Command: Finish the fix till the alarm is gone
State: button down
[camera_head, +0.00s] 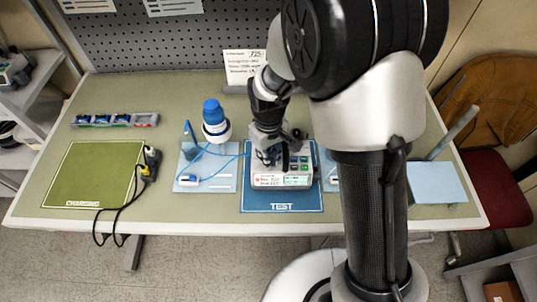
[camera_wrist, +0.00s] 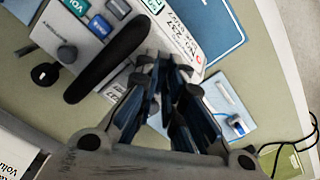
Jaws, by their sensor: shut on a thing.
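The infusion pump (camera_head: 297,180), white with a lit display and colored keys, sits on the blue TEST mat (camera_head: 285,204). In the wrist view its face (camera_wrist: 190,22) shows a "NO. 237" label, and a dark handle-like bar (camera_wrist: 108,60) crosses its body. My gripper (camera_head: 272,156) is down at the pump from above. In the wrist view my gripper (camera_wrist: 170,75) has its fingers close together at the pump's edge, shut on part of it. The exact part between the fingertips is hidden. The display text is too small to read.
Left of the mat, a light blue pad (camera_head: 220,184) carries tubing and a small white-blue part, with a blue-capped bottle (camera_head: 213,112) behind. A green CHARGING mat (camera_head: 80,188), a black cable (camera_head: 127,203) and a slotted tray (camera_head: 115,120) are farther left. A sign (camera_head: 243,65) stands behind.

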jog(key=m, duration=0.3)
jog(key=shift+m, duration=0.3)
jog(key=shift+m+p, duration=0.45)
jog(key=shift+m, duration=1.35)
jog(key=c, duration=2)
grip_release()
jog(key=shift+o, duration=0.2)
jog(key=shift+r, duration=0.1)
notch_tip(320, 180, up, 12)
